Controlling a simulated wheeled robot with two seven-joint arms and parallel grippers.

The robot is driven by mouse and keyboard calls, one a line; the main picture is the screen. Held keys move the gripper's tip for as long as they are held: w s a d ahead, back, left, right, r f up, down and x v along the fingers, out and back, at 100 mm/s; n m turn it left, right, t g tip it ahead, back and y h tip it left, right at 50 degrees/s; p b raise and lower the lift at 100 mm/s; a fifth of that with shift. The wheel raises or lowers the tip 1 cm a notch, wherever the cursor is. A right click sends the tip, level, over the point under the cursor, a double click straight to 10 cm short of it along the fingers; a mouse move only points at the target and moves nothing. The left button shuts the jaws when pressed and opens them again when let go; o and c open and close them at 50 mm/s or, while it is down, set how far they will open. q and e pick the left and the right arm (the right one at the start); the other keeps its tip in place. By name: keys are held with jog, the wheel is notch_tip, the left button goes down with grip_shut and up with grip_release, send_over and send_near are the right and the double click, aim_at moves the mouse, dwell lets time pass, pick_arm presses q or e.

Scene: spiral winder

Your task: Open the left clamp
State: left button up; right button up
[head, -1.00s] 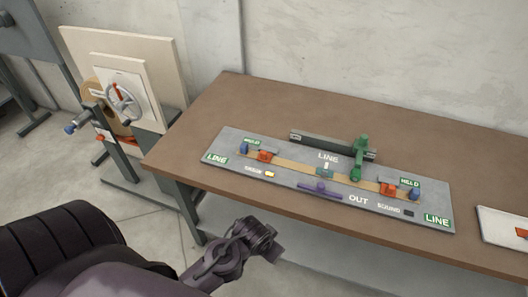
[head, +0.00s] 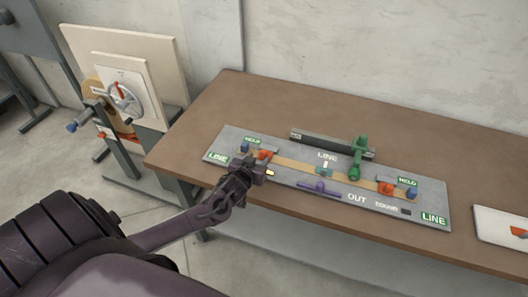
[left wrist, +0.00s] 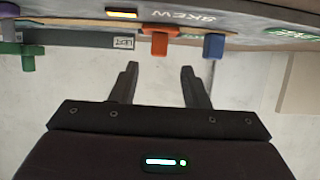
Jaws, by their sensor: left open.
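The left clamp area is at the left end of the grey board (head: 215,146). An orange block (head: 264,154), apparently the left clamp, stands there beside a blue block (head: 244,147). My left gripper (head: 262,170) is just in front of the orange block, over the board's front edge. In the left wrist view, the open, empty fingers (left wrist: 158,68) point toward the orange block (left wrist: 160,41), which is beyond the tips. The blue block (left wrist: 213,46) is to its right. I cannot tell whether the clamp is open. My right gripper is out of view.
A tan strip (head: 295,165) runs along the board. A green lever (head: 356,158) and a purple bar (head: 318,188) stand near the middle. A second orange block (head: 386,188) is at right. The brown table (head: 270,105) is clear behind the board. A handwheel stand (head: 122,101) is at left.

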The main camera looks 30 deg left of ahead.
aim_at(263, 153)
pick_arm(q)
jog(key=shift+x, duration=3.65)
jog(key=shift+d, duration=0.1)
